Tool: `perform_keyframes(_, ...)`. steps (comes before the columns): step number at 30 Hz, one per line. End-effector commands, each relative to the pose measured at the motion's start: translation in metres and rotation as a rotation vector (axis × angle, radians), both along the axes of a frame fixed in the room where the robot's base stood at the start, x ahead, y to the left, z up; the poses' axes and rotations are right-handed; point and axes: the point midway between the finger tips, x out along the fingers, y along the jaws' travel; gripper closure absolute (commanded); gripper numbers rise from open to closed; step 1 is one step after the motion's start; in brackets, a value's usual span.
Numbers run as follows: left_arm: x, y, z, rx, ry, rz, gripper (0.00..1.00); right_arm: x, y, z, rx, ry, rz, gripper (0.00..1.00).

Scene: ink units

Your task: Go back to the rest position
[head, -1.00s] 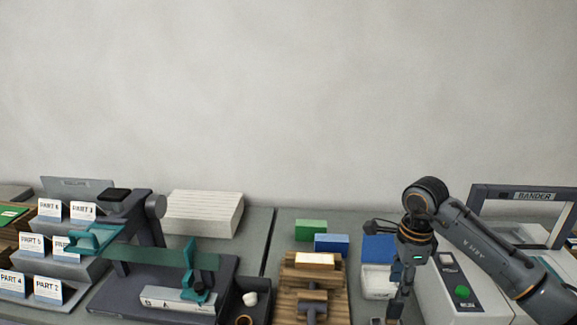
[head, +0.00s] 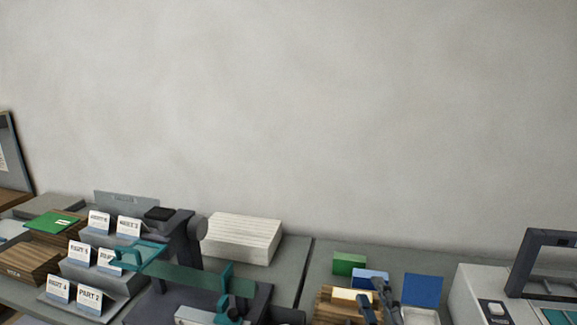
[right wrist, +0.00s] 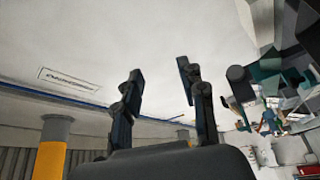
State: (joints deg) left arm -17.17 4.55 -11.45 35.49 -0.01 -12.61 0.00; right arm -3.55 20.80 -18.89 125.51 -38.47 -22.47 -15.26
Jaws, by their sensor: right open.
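My right gripper (head: 374,296) shows at the bottom edge of the head view, in front of the wooden rack (head: 326,308) and the blue box (head: 369,276). Only its fingers and a little of the hand are in the picture. In the right wrist view the two fingers (right wrist: 157,82) stand apart with nothing between them, against the ceiling and a far wall. My left gripper is in neither view.
A grey bench carries part cards (head: 90,297), a teal-and-grey press (head: 200,277), a stack of white paper (head: 242,238), a green box (head: 349,263) and a blue panel (head: 422,290). A bander machine (head: 540,262) stands at the right. The wall behind is bare.

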Motion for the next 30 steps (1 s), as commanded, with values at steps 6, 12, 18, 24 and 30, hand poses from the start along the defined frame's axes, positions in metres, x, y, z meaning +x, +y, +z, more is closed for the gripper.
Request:
perform_keyframes(6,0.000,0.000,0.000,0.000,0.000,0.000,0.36,-0.071,-0.058,-0.136,0.475,0.612,-0.318,0.59)
perform_keyframes(12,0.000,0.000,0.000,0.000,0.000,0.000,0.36,-0.152,-0.062,-0.206,0.685,0.987,-0.497,0.59)
perform_keyframes(18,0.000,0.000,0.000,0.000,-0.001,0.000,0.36,-0.221,-0.054,-0.238,0.795,1.247,-0.614,0.59)
perform_keyframes(24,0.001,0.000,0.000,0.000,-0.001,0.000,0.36,-0.267,-0.044,-0.263,0.851,1.432,-0.694,0.59)
perform_keyframes(30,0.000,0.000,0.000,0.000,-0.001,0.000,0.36,-0.255,-0.043,-0.320,0.839,1.448,-0.703,0.59)
